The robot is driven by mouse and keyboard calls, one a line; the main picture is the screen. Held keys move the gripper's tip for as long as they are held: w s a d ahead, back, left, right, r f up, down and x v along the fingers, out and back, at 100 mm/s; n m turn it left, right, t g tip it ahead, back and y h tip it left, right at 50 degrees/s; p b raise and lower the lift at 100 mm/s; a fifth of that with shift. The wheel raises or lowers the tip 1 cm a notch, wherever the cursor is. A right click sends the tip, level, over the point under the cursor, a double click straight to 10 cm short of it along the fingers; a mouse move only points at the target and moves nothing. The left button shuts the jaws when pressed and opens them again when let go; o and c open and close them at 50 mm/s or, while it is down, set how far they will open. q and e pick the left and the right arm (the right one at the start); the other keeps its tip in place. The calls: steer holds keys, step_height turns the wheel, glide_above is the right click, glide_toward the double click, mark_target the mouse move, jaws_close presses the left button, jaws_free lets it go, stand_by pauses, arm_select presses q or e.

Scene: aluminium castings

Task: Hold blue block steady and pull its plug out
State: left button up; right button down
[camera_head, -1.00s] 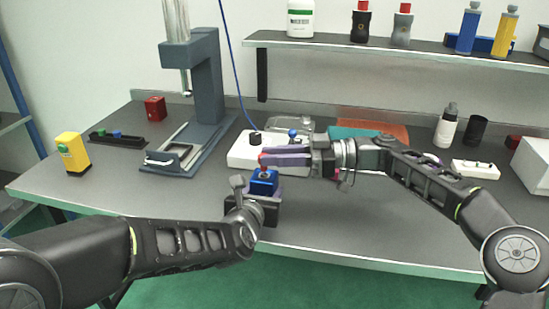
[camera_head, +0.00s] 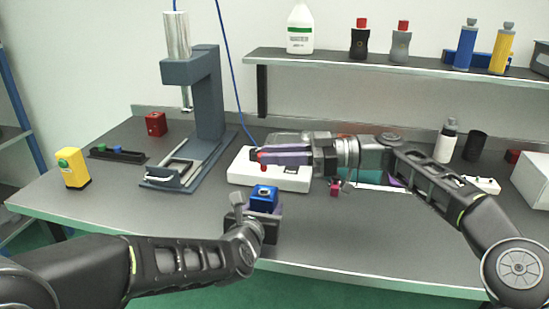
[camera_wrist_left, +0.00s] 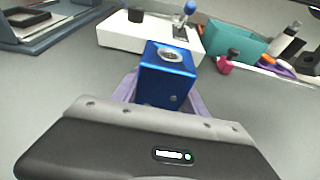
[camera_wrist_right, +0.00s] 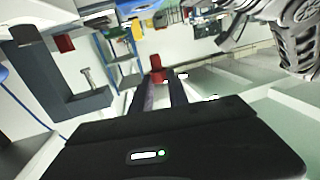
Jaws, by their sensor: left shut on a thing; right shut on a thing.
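The blue block (camera_head: 264,200) stands near the front of the bench, in the jaws of my left gripper (camera_head: 260,208). In the left wrist view the blue block (camera_wrist_left: 166,82) is upright between the fingers, with a round open hole in its top. My right gripper (camera_head: 270,157) is above the block, shut on a small red plug (camera_head: 262,163). The red plug also shows at the fingertips in the right wrist view (camera_wrist_right: 156,66). A clear gap separates the plug from the block.
A white box (camera_head: 250,175) with a lever lies just behind the block. A grey press (camera_head: 205,105) stands at the back left, and a yellow block (camera_head: 72,170) at far left. A teal bin (camera_wrist_left: 237,42) is to the right. The front bench right of the block is clear.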

arm_select(q)
steer(key=o, duration=1.5)
steer(key=shift+s, duration=0.1)
steer(key=v, duration=1)
steer(key=shift+s+a+r, duration=0.1)
steer(key=shift+s+r, duration=0.1)
steer(key=shift+r, duration=0.05)
steer(key=shift+s+a+r, duration=0.1)
steer(key=shift+s+a, duration=0.05)
steer(key=shift+s, duration=0.45)
